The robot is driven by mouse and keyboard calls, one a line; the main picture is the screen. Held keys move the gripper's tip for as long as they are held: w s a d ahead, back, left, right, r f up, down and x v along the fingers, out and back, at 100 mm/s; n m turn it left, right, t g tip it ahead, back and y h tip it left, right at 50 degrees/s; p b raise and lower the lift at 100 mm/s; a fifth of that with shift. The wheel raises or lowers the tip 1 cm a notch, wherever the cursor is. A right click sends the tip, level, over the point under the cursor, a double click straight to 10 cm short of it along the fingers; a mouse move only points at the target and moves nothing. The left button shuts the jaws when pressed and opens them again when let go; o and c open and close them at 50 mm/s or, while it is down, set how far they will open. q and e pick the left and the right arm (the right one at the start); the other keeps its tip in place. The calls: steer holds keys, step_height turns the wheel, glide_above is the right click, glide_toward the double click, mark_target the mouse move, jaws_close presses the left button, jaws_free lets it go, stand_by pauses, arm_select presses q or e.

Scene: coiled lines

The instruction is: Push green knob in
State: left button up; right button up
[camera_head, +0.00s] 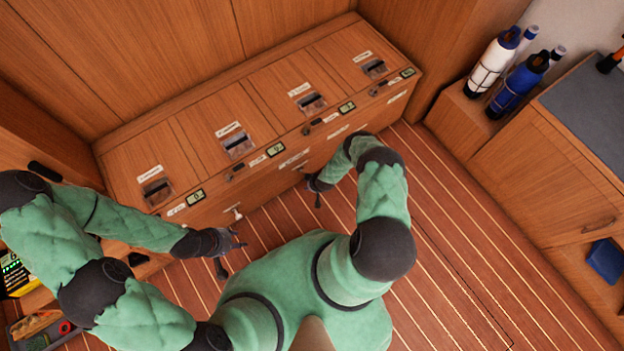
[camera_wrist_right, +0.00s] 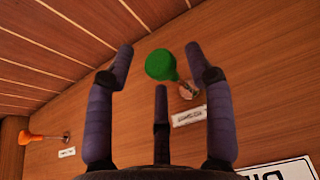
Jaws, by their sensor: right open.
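The green knob (camera_wrist_right: 162,65) shows in the right wrist view, standing out on a stem from a metal plate on the wooden front. My right gripper (camera_wrist_right: 165,75) is open, with its fingers spread around the view of the knob; I cannot tell whether any finger touches it. In the head view my right gripper (camera_head: 317,190) is low at the front of the wooden bench (camera_head: 205,208), and I cannot make out the green knob there. My left gripper (camera_head: 232,257) looks open and empty, over the floor near the bench front.
An orange knob (camera_wrist_right: 38,137) sits on the same front in the right wrist view. A pale knob (camera_head: 234,213) sticks out of the bench front. Bottles (camera_head: 492,65) stand on a ledge at the right. The striped floor (camera_head: 455,230) is clear.

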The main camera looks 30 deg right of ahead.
steer(key=shift+w+f, duration=0.2)
steer(key=shift+f, duration=0.2)
jaws_close()
steer(key=shift+w+a, duration=0.15)
steer(key=shift+w, duration=0.55)
steer(key=shift+w+a, duration=0.1)
steer(key=shift+w, duration=0.6)
jaws_free()
steer(key=shift+r, duration=0.1)
